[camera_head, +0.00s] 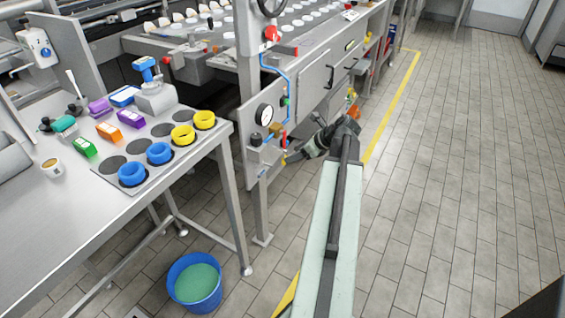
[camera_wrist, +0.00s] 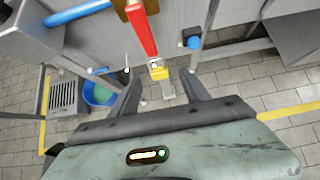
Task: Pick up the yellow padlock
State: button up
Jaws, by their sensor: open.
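In the head view a small yellow spot below the red valve part looks like the same padlock (camera_head: 284,159). My gripper (camera_wrist: 161,78) is open, with one dark finger on each side of the padlock in the picture. I cannot tell how far the padlock lies between the fingers in depth. In the head view my gripper (camera_head: 300,152) is near the machine's front, partly hard to make out.
A steel table (camera_head: 80,215) with blue and yellow rings and coloured blocks stands at left. A blue bucket (camera_head: 195,284) is on the floor below. A pressure gauge (camera_head: 264,114) and blue pipe (camera_head: 288,78) are close to my gripper. Tiled floor at right is clear.

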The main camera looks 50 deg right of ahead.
aim_at(285, 156)
jog(key=b+x, duration=0.3)
jog(key=x, duration=0.2)
jog(key=shift+a+f, duration=0.1)
jog(key=shift+f, duration=0.15)
jog(key=shift+w, duration=0.2)
jog(key=shift+r, duration=0.15)
jog(key=shift+c, duration=0.3)
grip_shut()
